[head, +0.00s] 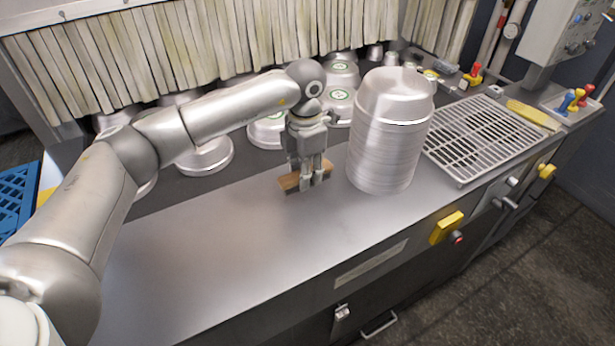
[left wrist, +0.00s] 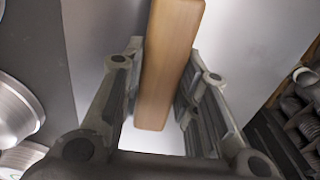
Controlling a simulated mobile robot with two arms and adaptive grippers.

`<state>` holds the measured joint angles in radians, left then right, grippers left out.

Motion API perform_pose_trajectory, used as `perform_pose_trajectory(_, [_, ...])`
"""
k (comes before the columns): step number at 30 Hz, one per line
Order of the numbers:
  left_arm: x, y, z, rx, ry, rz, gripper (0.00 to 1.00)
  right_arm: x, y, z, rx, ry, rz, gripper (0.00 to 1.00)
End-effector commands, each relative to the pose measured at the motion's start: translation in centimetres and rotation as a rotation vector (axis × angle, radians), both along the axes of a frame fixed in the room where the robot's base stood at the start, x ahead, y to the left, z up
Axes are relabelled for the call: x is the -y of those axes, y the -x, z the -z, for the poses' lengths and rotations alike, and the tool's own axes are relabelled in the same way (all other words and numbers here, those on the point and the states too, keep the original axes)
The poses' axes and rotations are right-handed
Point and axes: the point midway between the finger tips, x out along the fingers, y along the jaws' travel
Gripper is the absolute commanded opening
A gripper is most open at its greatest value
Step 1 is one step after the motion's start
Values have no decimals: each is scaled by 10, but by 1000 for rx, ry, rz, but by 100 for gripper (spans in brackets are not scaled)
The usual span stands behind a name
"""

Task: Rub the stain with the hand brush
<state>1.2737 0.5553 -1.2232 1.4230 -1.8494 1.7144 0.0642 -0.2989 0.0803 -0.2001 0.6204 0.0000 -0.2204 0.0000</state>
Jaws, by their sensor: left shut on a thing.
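The hand brush shows as a wooden block (head: 290,182) at the steel counter's surface, left of the stacked pans. My left gripper (head: 313,180) points down and is shut on it. In the left wrist view the long brown wooden back of the brush (left wrist: 168,65) lies between the fingers of my left gripper (left wrist: 165,90). Its bristles are hidden. I cannot tell whether it touches the counter. No stain can be made out on the steel counter (head: 215,245). My right gripper is not in view.
A tall stack of metal pans (head: 385,140) stands close to the right of my left gripper. A metal grate (head: 480,137) lies farther right. Several pans with green labels (head: 268,130) sit behind, under a strip curtain (head: 190,45). The front left counter is clear.

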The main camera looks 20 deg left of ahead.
Motion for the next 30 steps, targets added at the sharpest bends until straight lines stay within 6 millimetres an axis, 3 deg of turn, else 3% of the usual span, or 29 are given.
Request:
perform_pose_trajectory(13, [-8,-2,-43,1,0,-3,7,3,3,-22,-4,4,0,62])
perform_pose_trajectory(30, [-8,-2,-46,1,1,-3,7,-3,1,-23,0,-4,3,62])
